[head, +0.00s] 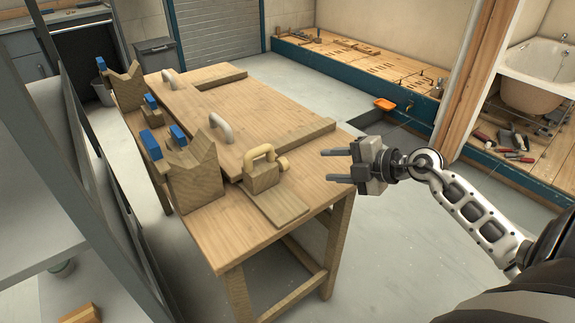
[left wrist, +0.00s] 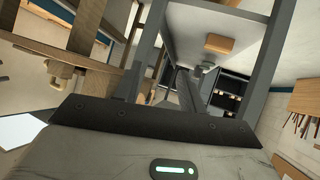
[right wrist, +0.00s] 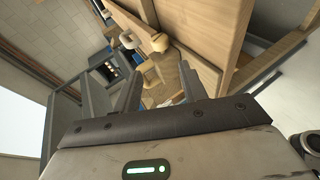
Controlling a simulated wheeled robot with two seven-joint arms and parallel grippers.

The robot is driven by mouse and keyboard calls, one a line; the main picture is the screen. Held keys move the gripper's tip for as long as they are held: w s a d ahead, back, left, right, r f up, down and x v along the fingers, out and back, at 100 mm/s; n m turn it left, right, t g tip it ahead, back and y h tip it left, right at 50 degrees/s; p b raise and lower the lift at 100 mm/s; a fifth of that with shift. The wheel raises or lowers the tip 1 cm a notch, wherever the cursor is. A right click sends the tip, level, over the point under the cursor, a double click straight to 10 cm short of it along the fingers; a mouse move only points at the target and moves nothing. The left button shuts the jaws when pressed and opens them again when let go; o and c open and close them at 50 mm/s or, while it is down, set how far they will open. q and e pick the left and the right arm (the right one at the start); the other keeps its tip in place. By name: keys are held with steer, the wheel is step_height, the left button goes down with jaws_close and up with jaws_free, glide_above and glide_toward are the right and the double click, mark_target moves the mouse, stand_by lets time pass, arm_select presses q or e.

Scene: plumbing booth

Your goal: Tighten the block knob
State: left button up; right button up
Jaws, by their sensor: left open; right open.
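The wooden block (head: 262,178) stands on the near part of the workbench with a pale yellow loop handle (head: 259,158) on it. Its round wooden knob (head: 282,163) sticks out on the right side, facing my right gripper. My right gripper (head: 326,165) is open and empty, to the right of the knob and apart from it, with its fingers pointing left toward the block. In the right wrist view the knob (right wrist: 159,43) shows beyond the fingers, up and to the right. My left gripper (left wrist: 160,72) is open and empty, and shows only in its own wrist view.
The workbench (head: 238,232) also bears notched wooden blocks (head: 193,183), blue-ended clamps (head: 150,146) and grey handles (head: 221,127). A flat wooden plate (head: 274,206) lies in front of the knob block. Grey shelving (head: 60,190) stands close at the left.

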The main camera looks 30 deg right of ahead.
mark_target(288, 165)
steer(key=b+x, duration=0.1)
steer(key=x, duration=1.1)
arm_select(q)
steer(key=shift+d+f+b, duration=0.1)
steer(key=shift+f+b, duration=0.15)
steer(key=shift+b, duration=0.1)
arm_select(e)
steer(key=shift+x, duration=0.85)
